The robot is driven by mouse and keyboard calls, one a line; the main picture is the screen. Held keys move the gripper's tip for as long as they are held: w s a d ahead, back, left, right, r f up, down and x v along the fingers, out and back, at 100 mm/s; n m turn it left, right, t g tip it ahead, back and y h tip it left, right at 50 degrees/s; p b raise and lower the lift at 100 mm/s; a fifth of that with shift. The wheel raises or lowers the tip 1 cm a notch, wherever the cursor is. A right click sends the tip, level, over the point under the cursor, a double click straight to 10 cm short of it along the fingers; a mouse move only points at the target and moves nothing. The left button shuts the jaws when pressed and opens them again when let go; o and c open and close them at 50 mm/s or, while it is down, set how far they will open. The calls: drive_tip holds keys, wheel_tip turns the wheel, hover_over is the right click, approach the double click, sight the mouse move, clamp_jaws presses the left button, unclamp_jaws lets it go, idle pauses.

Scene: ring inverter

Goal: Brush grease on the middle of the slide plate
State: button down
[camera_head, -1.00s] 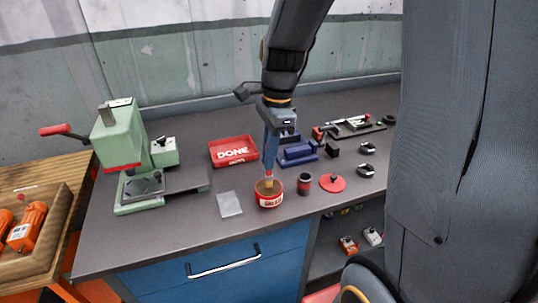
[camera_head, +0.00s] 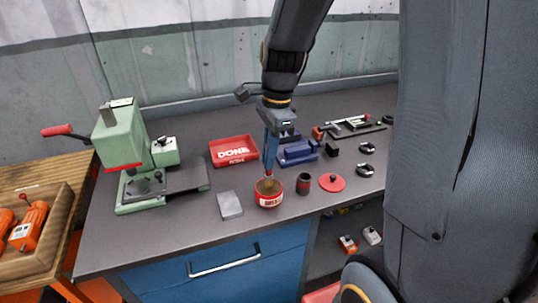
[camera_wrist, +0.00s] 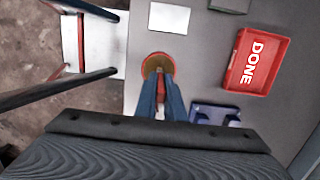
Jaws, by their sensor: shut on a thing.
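The slide plate (camera_head: 230,205), a small flat grey rectangle, lies on the bench left of the grease can; it also shows at the top of the wrist view (camera_wrist: 169,18). The grease can (camera_head: 269,199) is red with a white label and open on top, with brown grease inside; it also shows in the wrist view (camera_wrist: 150,65). My gripper (camera_head: 269,171) points down over the can, shut on the brush (camera_head: 269,177). Only a short red part of the brush shows; its lower end is hidden in the can. The brush is apart from the plate.
A red DONE tray (camera_head: 233,162) and a blue fixture (camera_head: 297,153) stand behind the can. A dark red jar (camera_head: 303,184) and a red lid (camera_head: 332,183) lie to its right. A green press (camera_head: 125,150) stands at the left. The bench in front is clear.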

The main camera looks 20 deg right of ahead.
drive_tip(key=shift+s, duration=0.15)
idle(0.4)
wheel_tip(320, 180, up, 7)
drive_tip(key=p, duration=0.7)
idle(0.8)
